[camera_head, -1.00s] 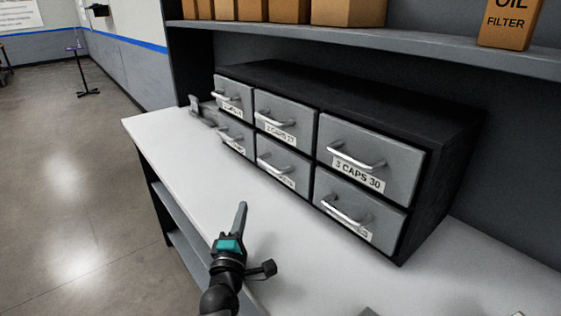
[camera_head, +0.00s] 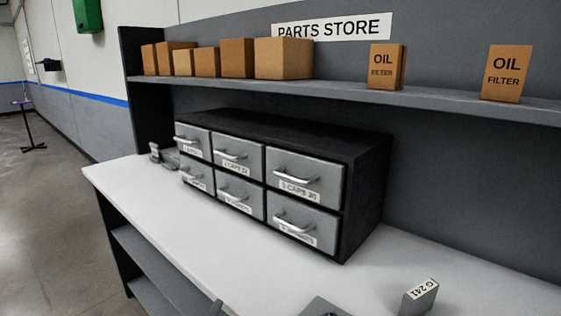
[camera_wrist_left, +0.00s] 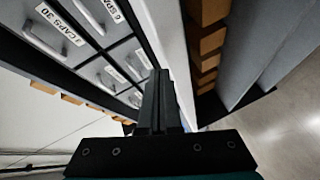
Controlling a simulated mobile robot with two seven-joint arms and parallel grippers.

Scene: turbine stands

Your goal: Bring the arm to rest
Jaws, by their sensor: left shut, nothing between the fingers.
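The fingers point toward the grey drawers and the counter, apart from the drawer handles as far as I can tell. The rest of my left arm is out of the head view. My right gripper is in neither view.
A black cabinet (camera_head: 365,190) with several closed grey drawers stands on the white counter (camera_head: 150,210). Cardboard boxes (camera_head: 284,58) and two oil filter boxes (camera_head: 387,66) stand on the shelf above. A grey block (camera_head: 419,297) marked G 241 lies at front right. The counter's front strip is mostly clear.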

